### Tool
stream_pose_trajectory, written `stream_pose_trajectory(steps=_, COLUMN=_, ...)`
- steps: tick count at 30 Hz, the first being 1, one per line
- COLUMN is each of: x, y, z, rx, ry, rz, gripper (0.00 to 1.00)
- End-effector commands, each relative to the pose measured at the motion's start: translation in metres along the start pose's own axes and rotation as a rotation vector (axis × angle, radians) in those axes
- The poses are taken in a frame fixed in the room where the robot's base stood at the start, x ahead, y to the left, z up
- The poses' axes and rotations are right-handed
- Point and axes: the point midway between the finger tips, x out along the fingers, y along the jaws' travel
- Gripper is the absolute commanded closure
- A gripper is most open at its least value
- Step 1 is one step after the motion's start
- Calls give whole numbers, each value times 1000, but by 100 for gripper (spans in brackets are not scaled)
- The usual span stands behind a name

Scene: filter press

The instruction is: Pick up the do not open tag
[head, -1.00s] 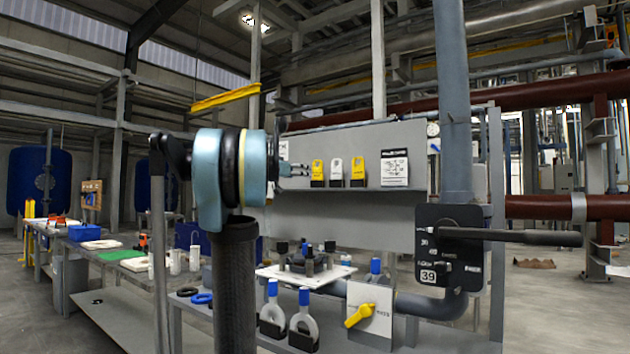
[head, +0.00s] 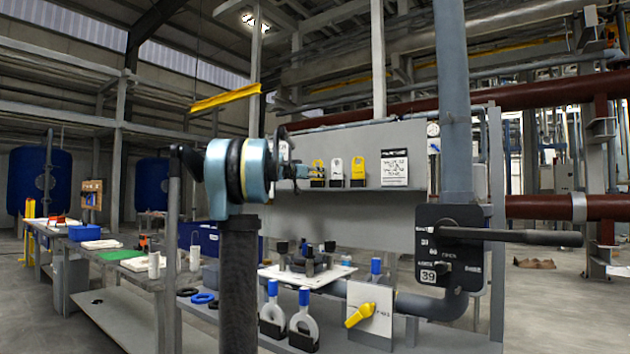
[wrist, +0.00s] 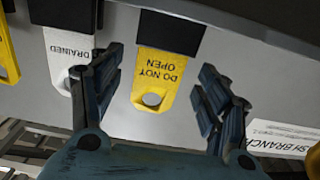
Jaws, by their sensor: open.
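The do not open tag (wrist: 160,72) is yellow with black lettering and a round hole near its end. In the wrist view it appears upside down, with its other end in a black holder (wrist: 172,30). In the head view it is the leftmost yellow tag (head: 318,170) on the grey panel's ledge. My gripper (wrist: 165,92) is open, with one finger on each side of the tag and visible gaps between. In the head view my gripper (head: 299,172) is just left of the tag and partly overlaps it.
A white DRAINED tag (wrist: 68,45) sits close beside the left finger in the wrist view, with another yellow tag (wrist: 6,50) beyond. A white label (wrist: 280,138) lies right. Below the ledge, the bench holds a white plate (head: 340,270) and blue-topped tags (head: 303,322).

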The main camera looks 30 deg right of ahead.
Motion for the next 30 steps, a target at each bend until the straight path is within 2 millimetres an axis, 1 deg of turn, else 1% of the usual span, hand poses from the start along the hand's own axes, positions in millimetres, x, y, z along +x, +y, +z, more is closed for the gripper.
stream_pose_trajectory(steps=3, x=17, y=0, z=0, rx=0, ry=0, rz=3, gripper=31)
stream_pose_trajectory(steps=6, x=27, y=-1, z=0, rx=0, ry=0, rz=2, gripper=31)
stream_pose_trajectory(steps=14, x=30, y=-1, z=0, rx=0, ry=0, rz=1, gripper=31)
stream_pose_trajectory(steps=15, x=30, y=-1, z=0, rx=0, ry=0, rz=1, gripper=40)
stream_pose_trajectory(steps=17, x=30, y=-1, z=0, rx=0, ry=0, rz=1, gripper=53)
stream_pose_trajectory(steps=18, x=30, y=-1, z=0, rx=0, ry=0, rz=1, gripper=63)
stream_pose_trajectory(steps=19, x=30, y=-1, z=0, rx=0, ry=0, rz=1, gripper=69)
stream_pose_trajectory(steps=20, x=30, y=-1, z=0, rx=0, ry=0, rz=1, gripper=72)
stream_pose_trajectory(steps=30, x=30, y=-1, z=-1, rx=0, ry=0, rz=1, gripper=72)
